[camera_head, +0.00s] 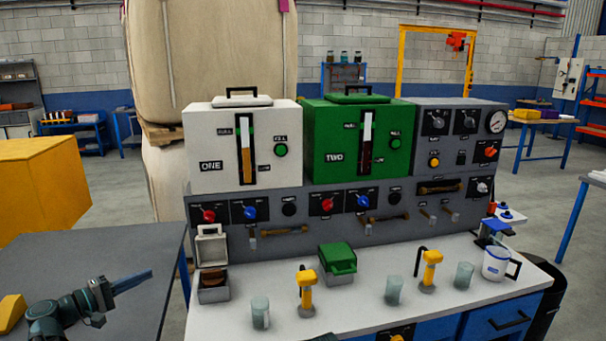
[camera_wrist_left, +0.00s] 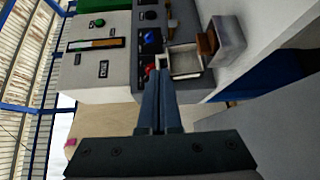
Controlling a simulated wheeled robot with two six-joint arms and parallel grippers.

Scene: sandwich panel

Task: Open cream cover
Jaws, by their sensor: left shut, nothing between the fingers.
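The small cream cover (camera_head: 211,248) stands raised at the back of a grey bin (camera_head: 214,294) at the counter's left end. Brown contents show in the bin. The cover also shows in the left wrist view (camera_wrist_left: 185,61), just beyond the fingertips and to their right. A larger cream hopper marked ONE (camera_head: 212,146) has its lid (camera_head: 243,101) down. My left gripper (camera_head: 148,274) is shut and empty, left of the bin and apart from it in the head view. Its closed fingers (camera_wrist_left: 160,74) show in the left wrist view. My right gripper is not in view.
A green hopper (camera_head: 330,150) stands right of the cream one. A green cover (camera_head: 338,257) sits lower on the white counter (camera_head: 270,265). Yellow-handled tools (camera_head: 306,282), clear cups (camera_head: 261,312) and a white jug (camera_head: 495,264) stand along the counter. A grey table (camera_head: 110,262) is at left.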

